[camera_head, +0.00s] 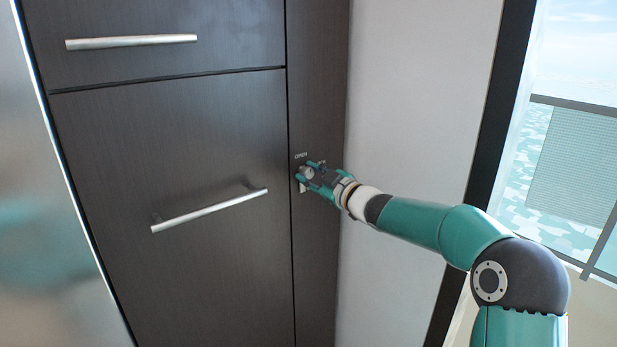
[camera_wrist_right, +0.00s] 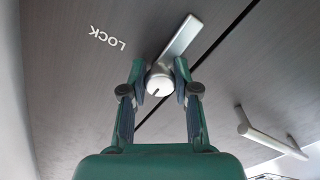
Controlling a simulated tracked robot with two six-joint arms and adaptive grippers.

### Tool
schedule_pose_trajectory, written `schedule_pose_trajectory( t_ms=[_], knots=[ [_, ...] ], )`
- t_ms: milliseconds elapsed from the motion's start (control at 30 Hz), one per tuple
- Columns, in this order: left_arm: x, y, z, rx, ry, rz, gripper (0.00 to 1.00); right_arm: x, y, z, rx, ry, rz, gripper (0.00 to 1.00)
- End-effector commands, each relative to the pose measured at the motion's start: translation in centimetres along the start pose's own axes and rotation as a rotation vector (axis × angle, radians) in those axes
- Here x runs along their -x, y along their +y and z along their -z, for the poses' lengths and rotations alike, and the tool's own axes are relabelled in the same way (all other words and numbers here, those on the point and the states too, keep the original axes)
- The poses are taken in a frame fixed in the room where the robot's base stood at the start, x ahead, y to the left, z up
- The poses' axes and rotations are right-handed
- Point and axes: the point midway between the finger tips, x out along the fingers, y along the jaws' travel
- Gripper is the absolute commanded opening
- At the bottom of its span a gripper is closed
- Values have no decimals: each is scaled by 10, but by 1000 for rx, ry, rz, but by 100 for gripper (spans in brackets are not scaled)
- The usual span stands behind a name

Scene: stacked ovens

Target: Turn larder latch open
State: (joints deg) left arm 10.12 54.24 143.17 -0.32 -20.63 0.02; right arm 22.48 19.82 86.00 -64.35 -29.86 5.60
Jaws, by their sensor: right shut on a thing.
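The larder latch is a pale metal turn-handle on the narrow dark panel. The wrist view shows its round hub and its flat lever (camera_wrist_right: 180,40), which points up and right, away from the hub and close beside the dark seam. My right gripper (camera_head: 308,178) is at the latch in the head view. In the wrist view its two fingers (camera_wrist_right: 160,78) are shut on the hub from both sides. The word LOCK (camera_wrist_right: 107,38) shows left of the lever in the wrist view. My left gripper is out of view.
A large dark door with a bar handle (camera_head: 210,210) stands left of the latch. A drawer front with another bar handle (camera_head: 130,41) is above it. A pale wall (camera_head: 420,90) and a dark-framed window lie to the right.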

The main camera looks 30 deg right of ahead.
Motion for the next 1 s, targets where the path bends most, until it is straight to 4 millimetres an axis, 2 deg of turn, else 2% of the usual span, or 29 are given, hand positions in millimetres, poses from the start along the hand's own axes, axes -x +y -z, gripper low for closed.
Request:
schedule_pose_trajectory(
  t_ms=[67,100,200,233,533,667,867,1000],
  knots=[
    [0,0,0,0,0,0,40,-1,2,7,3,16,-4,0],
    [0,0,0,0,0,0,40,-1,2,7,3,16,-4,36],
    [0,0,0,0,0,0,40,0,2,6,2,14,-3,53],
    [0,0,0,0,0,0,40,0,2,6,2,13,-3,56],
    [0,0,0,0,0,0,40,1,1,2,0,5,-2,56],
    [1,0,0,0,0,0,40,8,2,2,1,5,-3,56],
    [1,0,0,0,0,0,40,38,2,2,1,3,-3,56],
    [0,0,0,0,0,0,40,68,2,1,1,3,-4,56]
  ],
)
